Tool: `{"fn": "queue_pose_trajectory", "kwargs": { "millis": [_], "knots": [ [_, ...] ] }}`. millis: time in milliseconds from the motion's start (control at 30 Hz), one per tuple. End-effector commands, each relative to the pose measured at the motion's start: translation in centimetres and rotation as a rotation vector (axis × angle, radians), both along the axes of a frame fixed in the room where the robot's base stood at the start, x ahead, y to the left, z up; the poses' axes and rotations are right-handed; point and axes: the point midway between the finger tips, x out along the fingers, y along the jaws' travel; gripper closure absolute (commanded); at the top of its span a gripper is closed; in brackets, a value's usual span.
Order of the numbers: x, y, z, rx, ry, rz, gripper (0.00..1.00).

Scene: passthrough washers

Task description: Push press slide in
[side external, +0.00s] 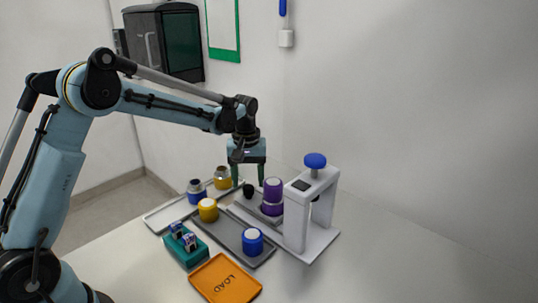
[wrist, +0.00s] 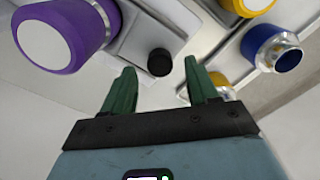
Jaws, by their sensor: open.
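The press (side external: 296,215) is a pale frame with a blue knob (side external: 315,160) on top. Its grey slide (side external: 240,212) sticks out of the press on the left. A stack of purple parts (side external: 272,196) stands upright on the slide, outside the frame; a purple part with a white top also shows in the wrist view (wrist: 70,35). A black knob (side external: 248,190) is at the slide's outer end and shows in the wrist view (wrist: 159,62). My gripper (side external: 248,178) is open and empty, pointing down over the knob. In the wrist view the knob lies between the green fingertips; contact cannot be told.
A dark grey tray (side external: 222,232) holds a yellow (side external: 208,210) and a blue cylinder (side external: 252,241). A pale tray (side external: 165,216) behind holds blue and yellow metal-topped parts. A teal block (side external: 186,256) and an orange LOAD tray (side external: 225,279) are in front. The table's right side is clear.

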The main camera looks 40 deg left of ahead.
Motion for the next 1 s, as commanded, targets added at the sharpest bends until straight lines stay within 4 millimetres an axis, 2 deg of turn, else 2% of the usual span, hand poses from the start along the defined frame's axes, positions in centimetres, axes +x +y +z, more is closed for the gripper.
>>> {"fn": "queue_pose_trajectory", "kwargs": {
  "millis": [200,533,900,1000],
  "knots": [
    [0.0,0.0,-1.9,0.0,0.0,0.0,0.41],
    [0.0,0.0,-2.2,0.0,0.0,0.0,0.41],
    [0.0,0.0,-2.1,0.0,0.0,0.0,0.98],
    [0.0,0.0,-2.1,0.0,0.0,0.0,1.0]
  ]
}}
